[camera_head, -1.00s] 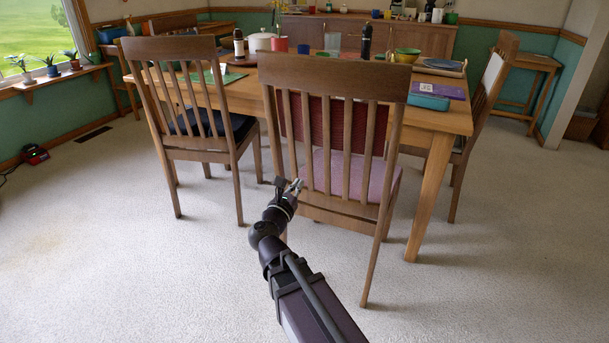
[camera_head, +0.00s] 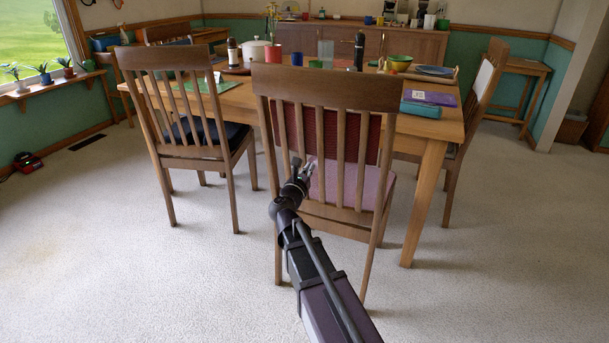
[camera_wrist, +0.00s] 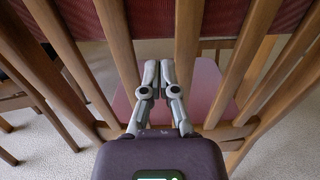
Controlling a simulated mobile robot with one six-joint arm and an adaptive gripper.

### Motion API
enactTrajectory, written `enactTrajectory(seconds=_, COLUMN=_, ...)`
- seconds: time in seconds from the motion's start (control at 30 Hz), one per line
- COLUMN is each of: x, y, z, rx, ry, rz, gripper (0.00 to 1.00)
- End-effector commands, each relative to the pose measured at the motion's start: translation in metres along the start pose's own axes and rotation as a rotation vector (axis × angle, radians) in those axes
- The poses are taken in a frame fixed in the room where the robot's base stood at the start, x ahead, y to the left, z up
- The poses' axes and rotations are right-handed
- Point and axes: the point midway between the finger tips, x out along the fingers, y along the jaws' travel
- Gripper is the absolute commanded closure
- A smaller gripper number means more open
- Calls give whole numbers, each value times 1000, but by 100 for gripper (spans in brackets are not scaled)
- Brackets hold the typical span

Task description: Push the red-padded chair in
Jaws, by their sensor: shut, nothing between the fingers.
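The red-padded chair (camera_head: 326,92) stands at the near side of the table, its slatted wooden back towards me. Its red back pad (camera_head: 345,135) and pinkish seat (camera_head: 345,185) show between the slats. My gripper (camera_head: 308,165) is shut and empty, at the left-middle part of the chair back. In the wrist view my gripper (camera_wrist: 158,68) lies in front of the slats (camera_wrist: 188,45), with the seat (camera_wrist: 205,88) beyond. I cannot tell whether the fingertips touch a slat. The wooden table (camera_head: 432,155) is behind the chair.
A dark-padded chair (camera_head: 182,98) stands close on the left. Another chair (camera_head: 478,105) stands at the table's right end. The table holds a pot (camera_head: 258,53), bottles, bowls and a purple case (camera_head: 430,98). Open carpet (camera_head: 130,270) lies in front and at both sides.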

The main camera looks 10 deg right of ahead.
Motion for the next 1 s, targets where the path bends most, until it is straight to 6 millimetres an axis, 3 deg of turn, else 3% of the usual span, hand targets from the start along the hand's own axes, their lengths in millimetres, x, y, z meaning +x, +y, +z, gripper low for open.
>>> enactTrajectory(seconds=0.2, x=10, y=0, z=0, rx=0, ry=0, rz=1, gripper=100)
enactTrajectory(seconds=0.67, x=11, y=1, z=0, rx=1, ry=0, rz=2, gripper=100)
enactTrajectory(seconds=1.0, x=23, y=19, z=-2, rx=3, ry=0, rz=24, gripper=100)
